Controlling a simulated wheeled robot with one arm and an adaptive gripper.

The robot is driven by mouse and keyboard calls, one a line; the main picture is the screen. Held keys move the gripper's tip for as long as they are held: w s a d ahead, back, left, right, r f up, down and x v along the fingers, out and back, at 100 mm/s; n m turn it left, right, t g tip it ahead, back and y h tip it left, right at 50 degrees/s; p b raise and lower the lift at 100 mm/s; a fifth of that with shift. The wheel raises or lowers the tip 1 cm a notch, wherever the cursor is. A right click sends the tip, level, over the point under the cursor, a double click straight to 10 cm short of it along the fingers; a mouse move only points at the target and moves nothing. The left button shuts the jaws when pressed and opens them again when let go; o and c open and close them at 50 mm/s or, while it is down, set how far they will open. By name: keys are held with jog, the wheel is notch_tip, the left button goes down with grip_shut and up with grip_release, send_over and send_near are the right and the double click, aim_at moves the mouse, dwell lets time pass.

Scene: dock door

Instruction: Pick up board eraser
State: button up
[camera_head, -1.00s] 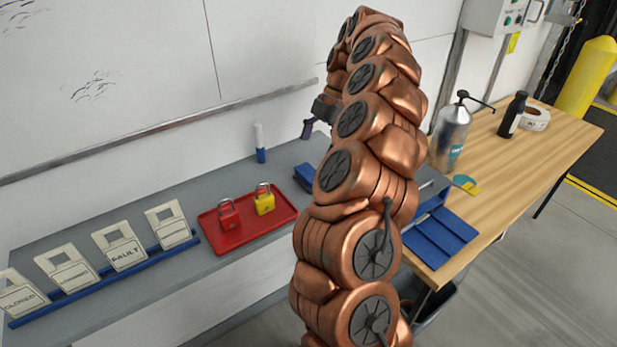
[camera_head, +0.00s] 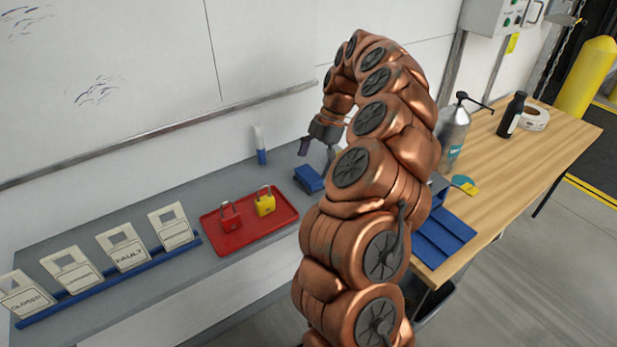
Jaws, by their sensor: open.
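A blue block that looks like the board eraser (camera_head: 308,178) lies on the grey shelf, just right of the red tray. My gripper (camera_head: 317,152) is open and empty, pointing down above the shelf near the eraser. It appears apart from the eraser, with its fingertips just above and behind it in the picture. My copper arm covers the shelf to the right of the eraser and hides part of the gripper's surroundings.
The red tray (camera_head: 248,243) holds a red padlock (camera_head: 230,217) and a yellow padlock (camera_head: 265,204). A blue-and-white marker (camera_head: 260,146) stands behind. Several tags stand in a blue rack (camera_head: 110,282) at left. A wooden table (camera_head: 540,150) with bottles is at right.

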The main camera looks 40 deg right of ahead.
aim_at(309, 173)
jog(key=shift+s+a+f+p, duration=0.1)
jog(key=shift+a+f+p, duration=0.35)
jog(key=shift+a, duration=0.1)
jog(key=shift+p+x, duration=0.3)
jog(key=shift+x, duration=0.9)
jog(key=shift+d, duration=0.1)
jog(key=shift+c, duration=0.2)
jog(key=c, duration=1)
jog(key=shift+o, duration=0.2)
